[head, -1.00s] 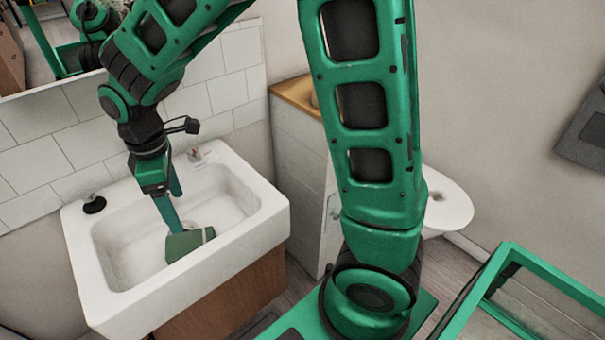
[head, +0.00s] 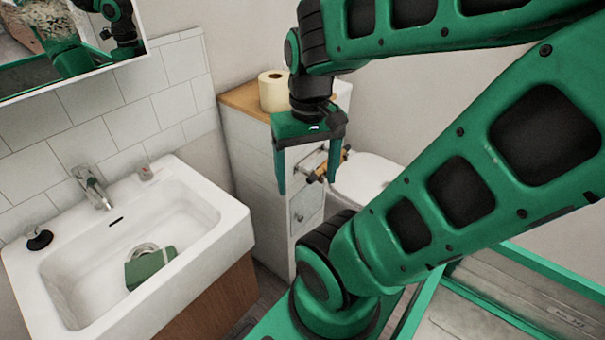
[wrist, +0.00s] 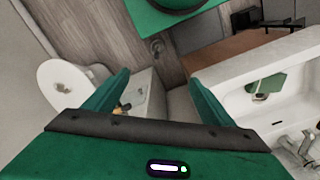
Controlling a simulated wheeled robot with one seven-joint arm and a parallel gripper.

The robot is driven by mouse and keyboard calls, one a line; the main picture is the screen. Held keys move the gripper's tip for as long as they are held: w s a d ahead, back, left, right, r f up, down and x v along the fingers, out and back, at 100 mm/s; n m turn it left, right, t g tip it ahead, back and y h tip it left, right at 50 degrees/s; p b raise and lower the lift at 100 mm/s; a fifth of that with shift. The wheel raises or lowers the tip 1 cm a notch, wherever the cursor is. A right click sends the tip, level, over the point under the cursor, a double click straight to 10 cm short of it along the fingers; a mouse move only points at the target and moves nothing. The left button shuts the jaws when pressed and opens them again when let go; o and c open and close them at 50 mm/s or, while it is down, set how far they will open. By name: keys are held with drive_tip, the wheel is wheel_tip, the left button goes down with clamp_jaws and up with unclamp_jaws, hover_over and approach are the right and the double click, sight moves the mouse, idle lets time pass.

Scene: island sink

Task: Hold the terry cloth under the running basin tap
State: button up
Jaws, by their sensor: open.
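The green terry cloth (head: 148,268), with a pale stripe, lies in the white basin (head: 222,232) near the drain. The basin tap (head: 92,186) stands at the back rim, behind the cloth. I cannot make out any water from it. My gripper (head: 307,172) is open and empty, high to the right of the basin, in front of the cabinet. In the wrist view, my open fingers (wrist: 158,82) have nothing between them. The cloth (wrist: 268,86) shows there in the basin at the right, apart from my fingers.
A black stopper-like item (head: 39,240) sits on the basin's left rim. A narrow cabinet (head: 250,150) with a paper roll (head: 273,91) on top stands right of the basin. A toilet (head: 366,182) is beyond it. The space above the basin is clear.

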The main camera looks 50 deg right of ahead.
drive_tip(key=c, duration=0.7)
drive_tip(key=shift+w+a+f, duration=0.1)
drive_tip(key=shift+w+f, duration=0.2)
drive_tip(key=shift+w, duration=0.5)
drive_tip(key=c, duration=0.5)
drive_tip(key=shift+o, duration=0.2)
drive_tip(key=shift+a, duration=0.15)
drive_tip(key=shift+s, duration=0.2)
